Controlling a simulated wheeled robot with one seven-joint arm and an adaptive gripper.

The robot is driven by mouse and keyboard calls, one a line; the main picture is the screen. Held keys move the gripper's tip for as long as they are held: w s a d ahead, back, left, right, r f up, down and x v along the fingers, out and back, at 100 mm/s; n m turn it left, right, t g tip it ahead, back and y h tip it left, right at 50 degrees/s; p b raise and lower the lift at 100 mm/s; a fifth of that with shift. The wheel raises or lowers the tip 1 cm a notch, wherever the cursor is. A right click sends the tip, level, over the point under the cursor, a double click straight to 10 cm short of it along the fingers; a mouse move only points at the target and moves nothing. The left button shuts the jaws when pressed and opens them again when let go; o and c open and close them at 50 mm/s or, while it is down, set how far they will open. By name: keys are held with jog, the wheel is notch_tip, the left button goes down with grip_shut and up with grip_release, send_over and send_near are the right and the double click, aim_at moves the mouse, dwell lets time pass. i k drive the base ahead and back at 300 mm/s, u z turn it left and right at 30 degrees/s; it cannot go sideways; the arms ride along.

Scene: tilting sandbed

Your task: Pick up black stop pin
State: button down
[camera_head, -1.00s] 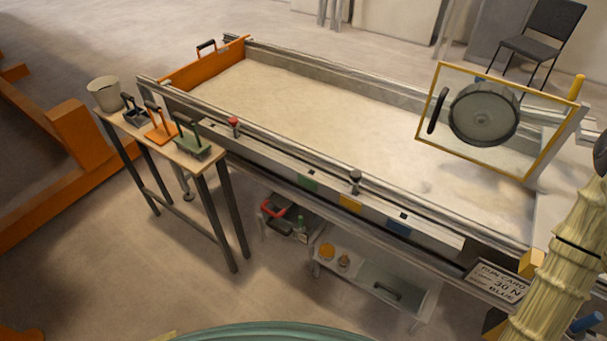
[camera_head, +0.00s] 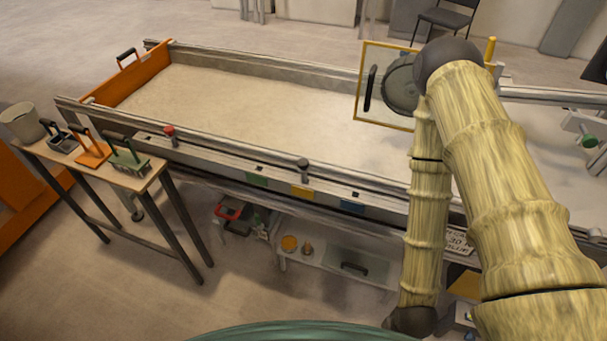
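The black stop pin (camera_head: 303,166) stands upright on the front rail of the sandbed (camera_head: 227,142), near the middle of the rail. It looks dark grey with a round head. A red-topped pin (camera_head: 169,133) stands on the same rail further left. My arm shows at the right, bent at a dark elbow, with its lower link hanging down to a dark joint near the bottom edge. My gripper is not in view, and nothing touches the black pin.
A narrow side table (camera_head: 141,182) at the left holds a pail (camera_head: 21,122) and several handled tools. A gold-framed panel (camera_head: 357,98) with a wheel stands behind my arm. A low shelf (camera_head: 338,273) sits under the sandbed. Yellow and blue patches mark the front rail.

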aim_at(302, 164)
jog(key=z, duration=2.75)
jog(key=k, duration=2)
jog(key=u, duration=2.55)
